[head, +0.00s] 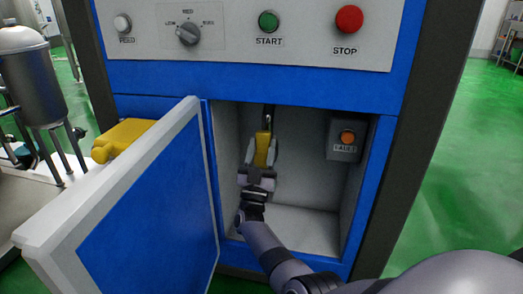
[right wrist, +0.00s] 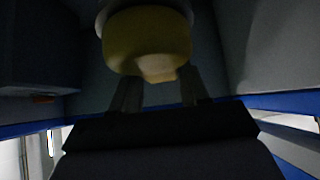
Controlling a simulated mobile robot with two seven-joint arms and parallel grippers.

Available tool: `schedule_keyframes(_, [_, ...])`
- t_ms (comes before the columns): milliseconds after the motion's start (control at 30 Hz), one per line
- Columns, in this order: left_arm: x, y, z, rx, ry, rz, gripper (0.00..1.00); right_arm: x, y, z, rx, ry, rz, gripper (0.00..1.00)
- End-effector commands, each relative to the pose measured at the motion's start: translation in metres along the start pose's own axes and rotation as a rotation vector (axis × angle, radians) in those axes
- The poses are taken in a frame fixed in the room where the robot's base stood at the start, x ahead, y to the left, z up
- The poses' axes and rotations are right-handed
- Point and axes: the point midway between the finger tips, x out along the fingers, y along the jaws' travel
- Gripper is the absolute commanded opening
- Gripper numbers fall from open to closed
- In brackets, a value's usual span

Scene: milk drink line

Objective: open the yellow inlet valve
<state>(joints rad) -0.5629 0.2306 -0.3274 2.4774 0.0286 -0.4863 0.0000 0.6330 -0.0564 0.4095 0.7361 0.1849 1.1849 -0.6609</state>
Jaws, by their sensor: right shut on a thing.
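The yellow valve handle (head: 263,147) is inside the open cabinet, near the back wall, and points down from a dark fitting above it. My right gripper (head: 260,160) reaches into the cabinet from below and is shut on the handle, with one finger on each side. In the right wrist view the yellow handle (right wrist: 148,42) fills the upper middle, above and between the two fingers (right wrist: 160,90). That view is dark, and the exact contact is hard to see. My left gripper is not in view.
The blue cabinet door (head: 150,210) stands open to the left. A grey box with an orange button (head: 347,137) is on the right inner wall. Above are a selector knob (head: 189,34), green START (head: 268,21) and red STOP (head: 348,18). A yellow part (head: 122,136) shows behind the door.

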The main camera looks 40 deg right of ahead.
Motion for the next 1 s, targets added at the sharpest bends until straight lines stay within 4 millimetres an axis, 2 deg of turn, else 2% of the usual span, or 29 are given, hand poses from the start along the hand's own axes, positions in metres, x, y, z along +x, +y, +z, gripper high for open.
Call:
schedule_keyframes(267, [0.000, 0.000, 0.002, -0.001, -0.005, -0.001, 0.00, 0.001, 0.001, 0.000, 0.006, -0.001, 0.005, 0.00])
schedule_keyframes(300, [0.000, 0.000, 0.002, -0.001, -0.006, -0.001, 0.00, 0.001, 0.001, 0.000, 0.006, -0.001, 0.005, 0.48])
schedule_keyframes(367, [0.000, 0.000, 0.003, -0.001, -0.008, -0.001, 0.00, 0.001, 0.001, 0.000, 0.006, -0.001, 0.005, 0.66])
schedule_keyframes(667, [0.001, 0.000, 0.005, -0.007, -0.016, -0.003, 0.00, 0.001, 0.001, 0.000, 0.001, 0.000, 0.000, 0.66])
schedule_keyframes(1000, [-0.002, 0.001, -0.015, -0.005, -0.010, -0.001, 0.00, 0.007, -0.005, 0.005, -0.195, 0.002, -0.195, 0.66])
